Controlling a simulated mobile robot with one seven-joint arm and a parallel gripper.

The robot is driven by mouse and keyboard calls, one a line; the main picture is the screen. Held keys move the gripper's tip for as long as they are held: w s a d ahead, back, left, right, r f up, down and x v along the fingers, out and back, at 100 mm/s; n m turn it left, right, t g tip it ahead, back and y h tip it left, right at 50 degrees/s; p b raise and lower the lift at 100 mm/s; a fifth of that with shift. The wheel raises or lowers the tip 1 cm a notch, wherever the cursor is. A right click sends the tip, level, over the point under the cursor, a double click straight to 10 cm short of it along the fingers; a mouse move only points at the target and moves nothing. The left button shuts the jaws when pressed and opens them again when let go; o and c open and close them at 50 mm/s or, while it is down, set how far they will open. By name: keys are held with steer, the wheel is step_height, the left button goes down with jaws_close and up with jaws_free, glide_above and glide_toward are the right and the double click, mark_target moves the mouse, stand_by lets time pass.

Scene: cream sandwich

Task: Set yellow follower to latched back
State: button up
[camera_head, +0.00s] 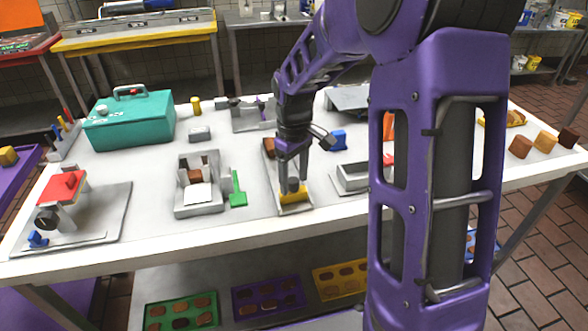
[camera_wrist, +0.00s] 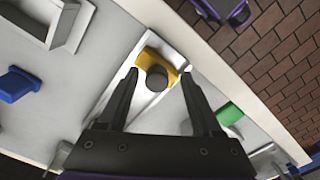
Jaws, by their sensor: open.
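The yellow follower (camera_head: 294,193) sits at the near end of a narrow light tray (camera_head: 296,210) on the white table. In the wrist view the yellow follower (camera_wrist: 155,62) has a dark round knob (camera_wrist: 157,78) on it. My gripper (camera_head: 290,178) is right above the follower, pointing down. In the wrist view my gripper's fingers (camera_wrist: 158,82) are apart, one on each side of the knob, with space around it. I cannot tell how far the fingertips are above the knob. The arm hides part of the tray's far end.
A green piece (camera_head: 238,188) and a grey fixture holding a brown block (camera_head: 197,190) stand left of the tray. A metal open box (camera_head: 352,178) and a blue block (camera_head: 338,140) are to the right. A teal toolbox (camera_head: 130,120) stands at the back left. The table's front edge is close.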

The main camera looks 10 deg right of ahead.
mark_target(294, 181)
step_height(294, 181, up, 17)
steer(key=p, duration=0.2)
steer(key=shift+r, duration=0.2)
